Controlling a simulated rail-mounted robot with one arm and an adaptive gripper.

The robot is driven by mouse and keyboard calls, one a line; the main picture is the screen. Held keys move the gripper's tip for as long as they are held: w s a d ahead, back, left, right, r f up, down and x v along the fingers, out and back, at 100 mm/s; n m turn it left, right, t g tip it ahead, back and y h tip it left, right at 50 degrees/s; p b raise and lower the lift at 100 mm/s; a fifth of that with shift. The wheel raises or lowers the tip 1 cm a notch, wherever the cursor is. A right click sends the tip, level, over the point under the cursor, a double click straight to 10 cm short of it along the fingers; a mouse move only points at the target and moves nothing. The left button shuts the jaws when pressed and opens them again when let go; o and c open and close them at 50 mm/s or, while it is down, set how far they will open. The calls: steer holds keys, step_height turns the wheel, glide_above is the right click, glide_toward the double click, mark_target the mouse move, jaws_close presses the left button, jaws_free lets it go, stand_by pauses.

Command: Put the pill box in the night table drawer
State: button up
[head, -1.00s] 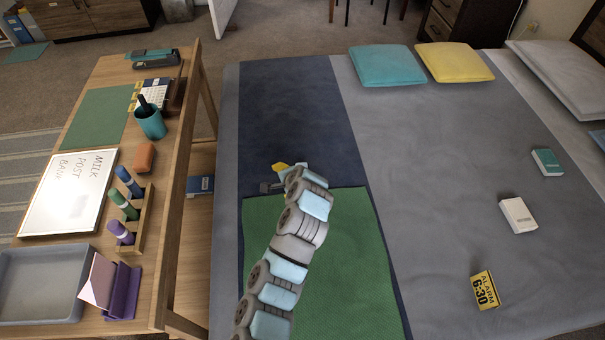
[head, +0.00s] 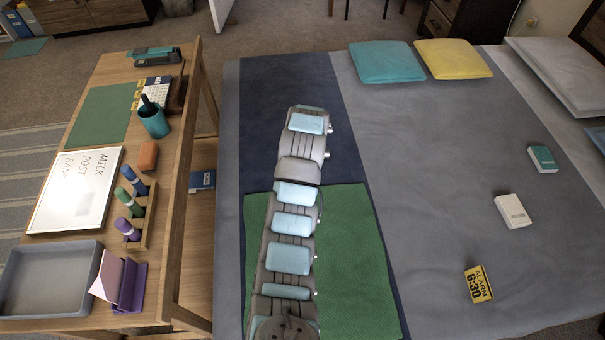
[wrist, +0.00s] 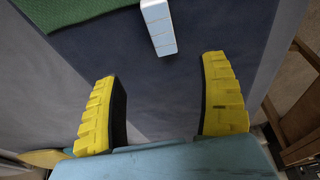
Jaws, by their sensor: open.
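A small white box with pale blue lids in a row, which looks like the pill box (wrist: 158,27), lies on the dark blue cloth near the green mat's edge in the wrist view. I cannot see it in the head view, where my arm covers that area. My gripper (wrist: 162,82) is open and empty, its two yellow fingers wide apart, with the box beyond the fingertips and between them sideways. The gripper is hidden by my arm in the head view. A dark cabinet with drawers (head: 462,25) stands at the back right; I cannot tell whether it is the night table.
A wooden desk (head: 180,200) with a whiteboard (head: 76,190) and grey tray (head: 45,280) stands left.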

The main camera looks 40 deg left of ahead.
steer(key=b+x, duration=0.2)
steer(key=x, duration=0.7)
steer(key=shift+a+f, duration=0.15)
steer(key=shift+f, duration=0.15)
steer(key=shift+s+b+x, duration=0.2)
steer(key=shift+b+x, duration=0.35)
steer(key=shift+x, duration=0.5)
steer(key=shift+s+b+x, duration=0.25)
steer(key=shift+b+x, duration=0.25)
steer(key=shift+x, duration=0.55)
steer(key=shift+w+a+f, duration=0.1)
steer(key=shift+w+f, duration=0.25)
steer(key=shift+f, duration=0.25)
steer(key=c, duration=1.3)
